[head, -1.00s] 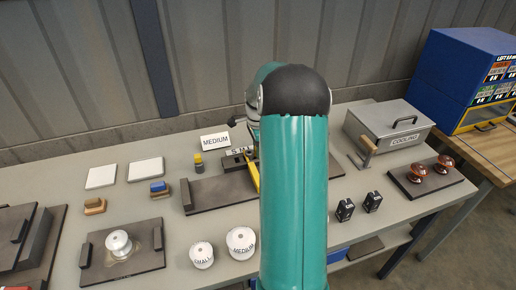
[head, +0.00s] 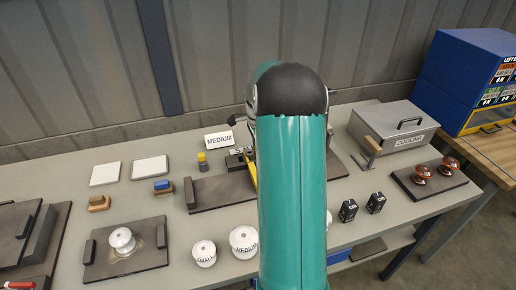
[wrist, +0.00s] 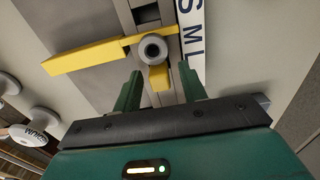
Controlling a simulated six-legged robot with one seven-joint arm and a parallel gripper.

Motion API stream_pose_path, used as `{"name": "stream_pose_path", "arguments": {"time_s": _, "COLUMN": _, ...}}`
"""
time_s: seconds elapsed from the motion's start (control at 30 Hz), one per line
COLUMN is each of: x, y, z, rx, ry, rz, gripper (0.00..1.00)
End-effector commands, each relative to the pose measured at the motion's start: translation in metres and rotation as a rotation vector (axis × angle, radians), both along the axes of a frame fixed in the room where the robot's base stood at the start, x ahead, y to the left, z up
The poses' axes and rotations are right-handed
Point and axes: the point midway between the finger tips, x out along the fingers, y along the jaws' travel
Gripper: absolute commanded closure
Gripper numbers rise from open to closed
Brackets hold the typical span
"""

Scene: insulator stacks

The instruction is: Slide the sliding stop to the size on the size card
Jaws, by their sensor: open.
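The size card (head: 219,140) stands at the back of the bench and reads MEDIUM. The sliding stop (wrist: 85,55) is a yellow bar with a round grey knob (wrist: 153,47) on a dark rail. In the head view, part of the yellow stop (head: 251,172) shows beside my arm. A white scale strip (wrist: 190,30) marked S, M, L runs beside the rail. The bar's end is near the M, but exact alignment is unclear. My gripper (wrist: 160,88) is open, its green fingertips apart on either side of the rail, just short of the knob.
Two white insulators (head: 243,241), marked SMALL and MEDIUM, stand at the bench front. Two black blocks (head: 348,210) and a metal COOLING box (head: 393,128) are at right. My arm hides the bench middle.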

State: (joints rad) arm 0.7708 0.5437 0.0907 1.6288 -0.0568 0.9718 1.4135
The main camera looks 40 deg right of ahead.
Motion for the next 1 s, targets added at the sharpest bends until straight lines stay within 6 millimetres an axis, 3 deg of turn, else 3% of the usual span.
{"name": "stream_pose_path", "arguments": {"time_s": 0.17, "x": 0.001, "y": -0.001, "z": 0.026, "rx": -0.003, "ry": -0.004, "rz": 0.0, "gripper": 0.58}}
{"name": "stream_pose_path", "arguments": {"time_s": 0.6, "x": 0.001, "y": 0.0, "z": 0.117, "rx": -0.003, "ry": -0.003, "rz": 0.001, "gripper": 0.58}}
{"name": "stream_pose_path", "arguments": {"time_s": 0.77, "x": 0.0, "y": 0.0, "z": 0.132, "rx": -0.002, "ry": -0.001, "rz": 0.001, "gripper": 0.58}}
{"name": "stream_pose_path", "arguments": {"time_s": 1.0, "x": 0.0, "y": 0.0, "z": 0.135, "rx": 0.0, "ry": -0.001, "rz": 0.0, "gripper": 0.58}}
